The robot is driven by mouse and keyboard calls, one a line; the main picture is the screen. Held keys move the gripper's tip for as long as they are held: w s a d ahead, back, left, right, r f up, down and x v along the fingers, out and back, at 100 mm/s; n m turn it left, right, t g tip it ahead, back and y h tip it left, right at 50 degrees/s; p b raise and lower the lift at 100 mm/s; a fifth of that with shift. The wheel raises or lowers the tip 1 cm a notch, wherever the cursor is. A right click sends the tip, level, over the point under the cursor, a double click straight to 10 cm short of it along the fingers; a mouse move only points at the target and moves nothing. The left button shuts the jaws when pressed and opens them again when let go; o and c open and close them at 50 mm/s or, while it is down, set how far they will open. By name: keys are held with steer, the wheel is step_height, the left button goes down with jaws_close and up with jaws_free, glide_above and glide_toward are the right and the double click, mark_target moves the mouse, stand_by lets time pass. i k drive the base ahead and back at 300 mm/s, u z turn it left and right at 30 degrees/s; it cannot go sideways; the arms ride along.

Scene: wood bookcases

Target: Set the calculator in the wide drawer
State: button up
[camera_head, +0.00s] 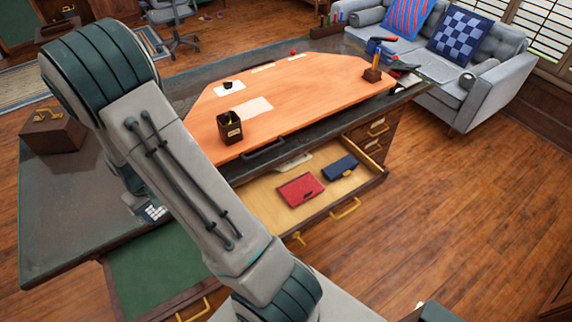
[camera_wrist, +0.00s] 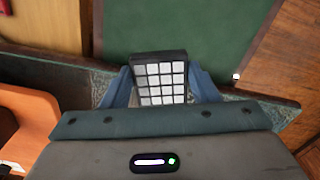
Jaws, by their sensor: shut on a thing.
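The calculator (camera_wrist: 160,82), dark with pale keys, is clasped between the two blue-grey fingers of my gripper (camera_wrist: 161,85) in the wrist view. In the head view its keys (camera_head: 155,212) show beside my arm, near the desk's front edge; most of my gripper is hidden there. The wide drawer (camera_head: 259,197) is pulled open under the desk, with a light wood bottom. It holds a red case (camera_head: 300,190) and a blue case (camera_head: 339,167). My arm hides its left part. The calculator is left of this drawer.
A green-lined pull-out (camera_head: 158,262) extends at lower left; it also shows beyond the calculator in the wrist view (camera_wrist: 180,25). On the desk (camera_head: 80,200) stand a dark pen cup (camera_head: 230,127) and a brown box (camera_head: 53,133). Bare drawer floor shows around the cases.

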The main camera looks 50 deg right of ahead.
mark_target(255, 203)
steer(key=u, duration=1.45)
steer(key=k, duration=0.6)
steer(key=z, duration=2.05)
